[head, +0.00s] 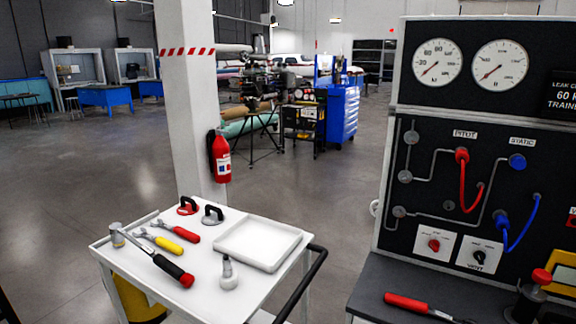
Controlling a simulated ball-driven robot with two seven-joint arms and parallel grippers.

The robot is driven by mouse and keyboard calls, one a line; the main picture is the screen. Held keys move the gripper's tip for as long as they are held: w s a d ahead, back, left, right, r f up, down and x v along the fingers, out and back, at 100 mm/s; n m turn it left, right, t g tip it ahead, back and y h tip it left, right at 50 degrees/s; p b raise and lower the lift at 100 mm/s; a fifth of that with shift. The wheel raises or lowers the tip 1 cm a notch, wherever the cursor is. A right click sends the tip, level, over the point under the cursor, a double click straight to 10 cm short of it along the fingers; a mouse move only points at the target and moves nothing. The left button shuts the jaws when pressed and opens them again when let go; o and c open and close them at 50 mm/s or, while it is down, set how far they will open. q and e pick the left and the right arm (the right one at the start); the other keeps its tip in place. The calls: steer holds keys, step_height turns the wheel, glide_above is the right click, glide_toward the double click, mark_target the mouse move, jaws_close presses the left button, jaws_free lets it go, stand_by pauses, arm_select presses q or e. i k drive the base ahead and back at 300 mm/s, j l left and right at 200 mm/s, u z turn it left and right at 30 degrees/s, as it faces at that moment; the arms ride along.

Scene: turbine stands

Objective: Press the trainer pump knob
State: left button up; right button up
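The trainer panel (400,140) stands at the right, a dark upright board with two round white gauges (437,62). At its lower right, on the dark ledge (385,275), is a dark pump-like fitting (525,306) topped by a red knob (541,276). I take this as the pump knob, but no label on it can be read. The panel also has a red selector knob (434,245) and a black knob marked VENT (479,257). Neither of my grippers shows in the head view.
A red-handled tool (408,303) lies on the ledge. A white cart (190,270) at centre left holds hand tools, two suction cups and an empty tray (262,243). Its black handle (303,285) faces the panel. A pillar (188,100) with a fire extinguisher (221,157) stands behind.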

mark_target(541, 276)
steer(key=z, duration=1.6)
